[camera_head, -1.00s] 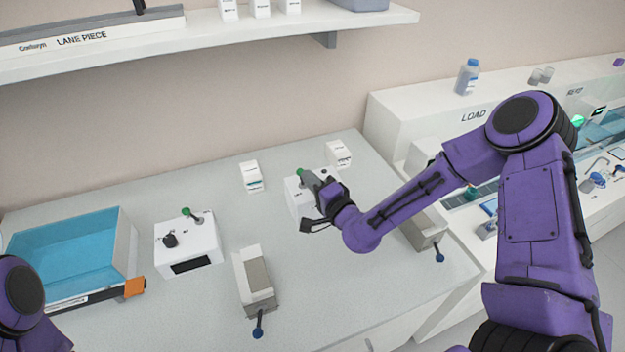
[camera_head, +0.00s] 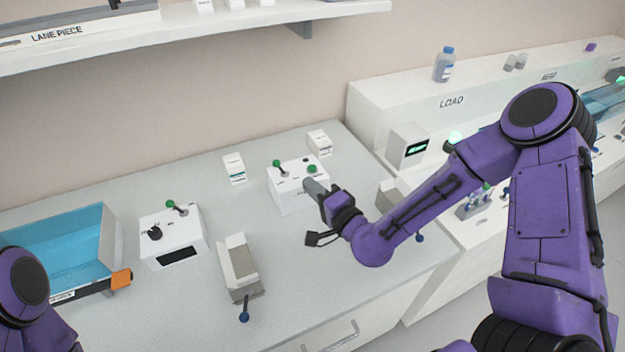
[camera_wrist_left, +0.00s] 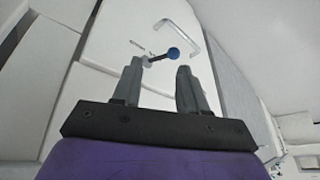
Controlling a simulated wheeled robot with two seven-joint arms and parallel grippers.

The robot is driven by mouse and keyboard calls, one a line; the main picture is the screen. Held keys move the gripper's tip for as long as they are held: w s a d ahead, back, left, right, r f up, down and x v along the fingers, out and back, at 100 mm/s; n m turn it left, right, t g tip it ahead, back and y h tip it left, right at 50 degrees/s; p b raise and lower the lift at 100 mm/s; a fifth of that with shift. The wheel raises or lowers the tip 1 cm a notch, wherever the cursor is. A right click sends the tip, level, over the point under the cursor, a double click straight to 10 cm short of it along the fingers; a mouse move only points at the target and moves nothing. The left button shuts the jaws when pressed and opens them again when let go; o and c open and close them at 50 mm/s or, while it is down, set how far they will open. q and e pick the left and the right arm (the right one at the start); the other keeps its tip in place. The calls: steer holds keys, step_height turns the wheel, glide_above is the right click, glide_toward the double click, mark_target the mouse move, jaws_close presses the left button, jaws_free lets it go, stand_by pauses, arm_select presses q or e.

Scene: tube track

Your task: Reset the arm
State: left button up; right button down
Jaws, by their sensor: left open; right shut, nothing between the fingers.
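My right gripper (camera_head: 316,188) is shut and empty. Its tip is at the front right of a white control box (camera_head: 290,195) with a green-tipped lever and a green knob on top; I cannot tell whether it touches the box. My left gripper (camera_wrist_left: 159,88) is open and empty in the left wrist view. Its fingers point toward a drawer handle and a blue ball-ended lever (camera_wrist_left: 173,53), which shows between and beyond the fingertips. In the head view only part of my left arm shows at the lower left, and its gripper is out of that view.
A second white control box (camera_head: 172,236) stands left of the first. A grey-white block holder (camera_head: 238,270) with a blue-ended lever is at the front. A blue tray (camera_head: 60,245) is at the left. A LOAD bench (camera_head: 420,92) stands at the right. The back left counter is clear.

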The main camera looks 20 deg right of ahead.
steer(key=shift+s+f, duration=0.1)
steer(key=shift+s, duration=0.25)
